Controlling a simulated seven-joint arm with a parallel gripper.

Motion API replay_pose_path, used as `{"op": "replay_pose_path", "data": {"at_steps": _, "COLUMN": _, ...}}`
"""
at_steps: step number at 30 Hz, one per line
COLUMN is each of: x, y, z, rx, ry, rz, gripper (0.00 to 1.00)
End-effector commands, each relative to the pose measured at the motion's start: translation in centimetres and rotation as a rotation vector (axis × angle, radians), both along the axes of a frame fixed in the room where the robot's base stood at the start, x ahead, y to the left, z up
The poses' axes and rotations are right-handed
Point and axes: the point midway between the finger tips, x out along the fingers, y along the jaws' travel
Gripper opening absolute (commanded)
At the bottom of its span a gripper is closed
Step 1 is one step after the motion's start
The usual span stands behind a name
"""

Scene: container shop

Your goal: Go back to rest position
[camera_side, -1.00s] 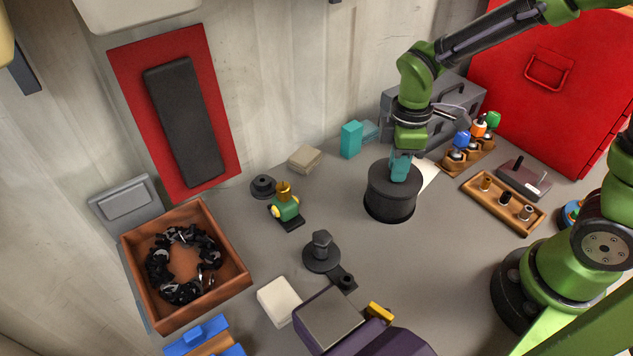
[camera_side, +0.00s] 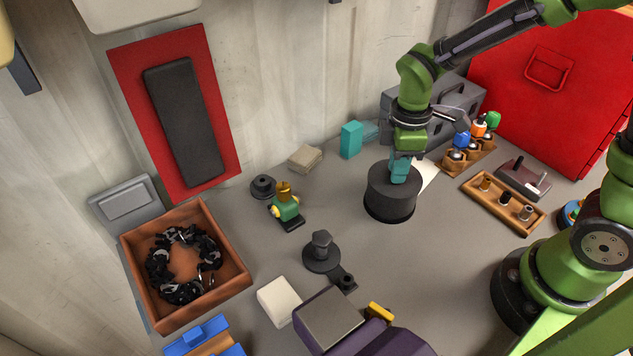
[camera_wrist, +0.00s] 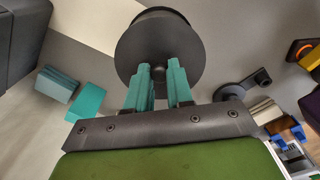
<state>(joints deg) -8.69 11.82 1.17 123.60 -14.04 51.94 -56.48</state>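My gripper (camera_side: 400,177) has teal fingers and points down at the top of a dark round cylinder (camera_side: 390,203) on the grey table. In the wrist view, the two fingers of my gripper (camera_wrist: 159,68) stand apart with a narrow gap between them. The dark cylinder (camera_wrist: 178,30) is just beyond the tips, and a small dark knob on its top shows in the gap. I cannot tell whether the tips touch it. No object is visibly clamped. My arm is bent, reaching in from the upper right.
A wooden rack with coloured-topped pieces (camera_side: 470,153) and a wooden tray with pegs (camera_side: 503,203) stand right of my gripper. Teal blocks (camera_side: 351,139) are behind it. A dark stand (camera_side: 321,255) and a small green figure (camera_side: 286,208) are left. Bare table lies in front.

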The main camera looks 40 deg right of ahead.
Motion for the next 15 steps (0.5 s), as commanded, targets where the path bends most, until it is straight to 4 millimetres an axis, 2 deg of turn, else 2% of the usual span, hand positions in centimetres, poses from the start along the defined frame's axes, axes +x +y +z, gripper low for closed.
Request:
{"op": "replay_pose_path", "data": {"at_steps": 1, "x": 0.0, "y": 0.0, "z": 0.0, "rx": 0.0, "ry": 0.0, "rz": 0.0, "gripper": 0.29}}
{"op": "replay_pose_path", "data": {"at_steps": 5, "x": 0.0, "y": 0.0, "z": 0.0, "rx": 0.0, "ry": 0.0, "rz": 0.0, "gripper": 0.49}}
{"op": "replay_pose_path", "data": {"at_steps": 11, "x": 0.0, "y": 0.0, "z": 0.01, "rx": 0.0, "ry": 0.0, "rz": 0.0, "gripper": 0.5}}
{"op": "replay_pose_path", "data": {"at_steps": 15, "x": 0.0, "y": 0.0, "z": 0.01, "rx": 0.0, "ry": 0.0, "rz": 0.0, "gripper": 0.7}}
